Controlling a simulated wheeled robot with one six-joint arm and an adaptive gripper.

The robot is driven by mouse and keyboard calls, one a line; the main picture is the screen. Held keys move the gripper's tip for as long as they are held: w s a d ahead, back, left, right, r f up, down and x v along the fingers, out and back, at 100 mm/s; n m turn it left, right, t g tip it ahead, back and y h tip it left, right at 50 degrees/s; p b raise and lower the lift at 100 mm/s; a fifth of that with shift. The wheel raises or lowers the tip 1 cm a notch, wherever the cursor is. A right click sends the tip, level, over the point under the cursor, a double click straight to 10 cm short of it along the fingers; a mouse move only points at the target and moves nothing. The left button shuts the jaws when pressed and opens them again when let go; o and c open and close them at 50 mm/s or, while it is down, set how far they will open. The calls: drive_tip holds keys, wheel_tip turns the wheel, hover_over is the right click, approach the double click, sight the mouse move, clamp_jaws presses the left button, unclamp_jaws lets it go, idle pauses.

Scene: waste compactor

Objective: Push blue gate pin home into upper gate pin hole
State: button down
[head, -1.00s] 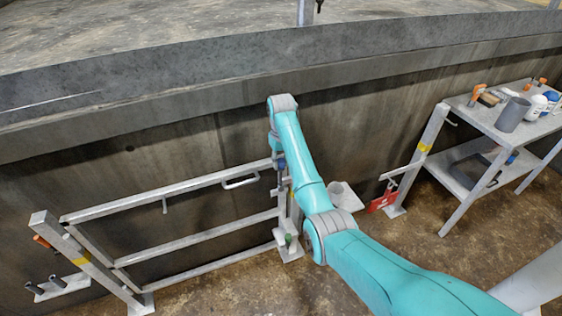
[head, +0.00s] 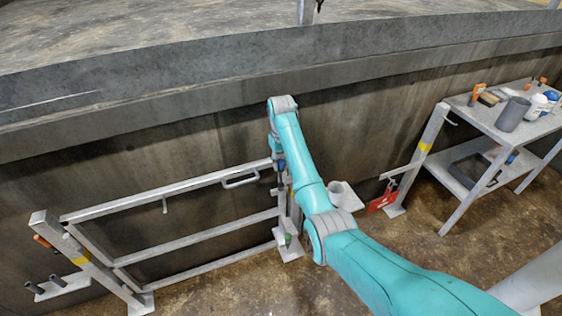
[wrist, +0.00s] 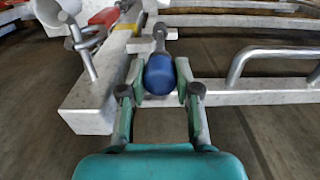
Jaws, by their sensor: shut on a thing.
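The blue gate pin has a rounded blue head (wrist: 160,75) and a grey shaft (wrist: 160,40). My gripper (wrist: 160,64) has its two fingers shut on either side of the blue head. In the head view the blue pin (head: 281,164) shows below my wrist, at the gate's right end beside the post. The pin looks upright there, at the upper bracket. The upper gate pin hole is hidden by the pin and bracket, so I cannot tell how deep the shaft sits. The pale gate (head: 165,190) stands beside the post, with a bent handle (head: 240,179) on its top rail.
A lower bracket with a green part (head: 288,240) is near the post's foot. A metal table (head: 490,115) with bottles stands further right. The concrete wall is close behind.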

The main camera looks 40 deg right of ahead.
sight(281, 184)
drive_tip(key=shift+f, duration=4)
idle(0.8)
drive_tip(key=c, duration=0.7)
unclamp_jaws()
drive_tip(key=shift+c, duration=0.2)
drive_tip(key=shift+c, duration=0.4)
drive_tip(key=shift+r, duration=3.5)
